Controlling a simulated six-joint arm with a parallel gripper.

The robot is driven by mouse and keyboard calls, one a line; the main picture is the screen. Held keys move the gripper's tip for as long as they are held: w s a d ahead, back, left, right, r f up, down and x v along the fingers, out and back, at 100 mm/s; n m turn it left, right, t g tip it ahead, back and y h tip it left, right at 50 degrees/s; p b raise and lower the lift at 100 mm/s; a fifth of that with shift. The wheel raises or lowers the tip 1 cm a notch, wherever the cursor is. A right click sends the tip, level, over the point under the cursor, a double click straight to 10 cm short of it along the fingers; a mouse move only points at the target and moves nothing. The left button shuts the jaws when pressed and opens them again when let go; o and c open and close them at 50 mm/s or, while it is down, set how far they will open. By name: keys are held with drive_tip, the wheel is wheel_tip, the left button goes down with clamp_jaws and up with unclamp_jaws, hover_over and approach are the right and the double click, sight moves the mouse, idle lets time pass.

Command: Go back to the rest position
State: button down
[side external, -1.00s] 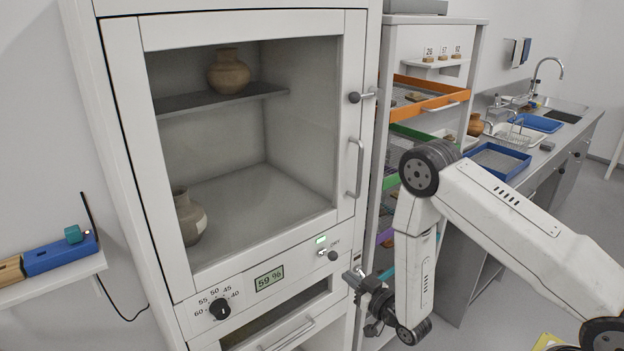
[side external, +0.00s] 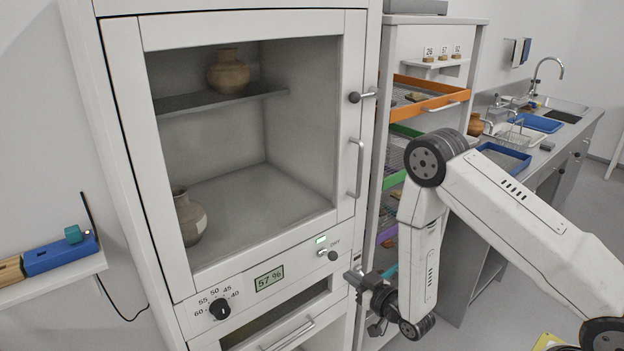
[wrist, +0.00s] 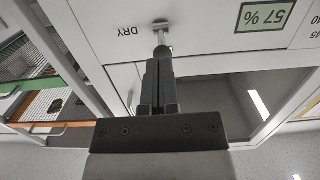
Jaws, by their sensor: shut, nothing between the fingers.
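My gripper (side external: 352,278) is low in front of the white cabinet, beside the lower right of its control panel. In the wrist view my gripper (wrist: 160,68) has its two dark fingers together and holds nothing. A small metal switch (side external: 329,255) with a rounded knob sits on the panel up and left of the fingers. In the wrist view the switch (wrist: 161,38), beside the DRY label, lines up just beyond the fingertips; I cannot tell if they touch. The panel display (side external: 269,279) reads 57 %.
The cabinet's glazed door (side external: 355,180) is shut, with clay jars (side external: 228,72) inside. A rack with coloured trays (side external: 432,98) stands to the right, behind my arm. A sink counter (side external: 560,135) is further back. A wall shelf (side external: 50,277) is at left.

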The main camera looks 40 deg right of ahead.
drive_tip(key=s+r+g, duration=1.1)
drive_tip(key=s+g, duration=0.3)
drive_tip(key=s, duration=0.2)
drive_tip(key=shift+r, duration=0.3)
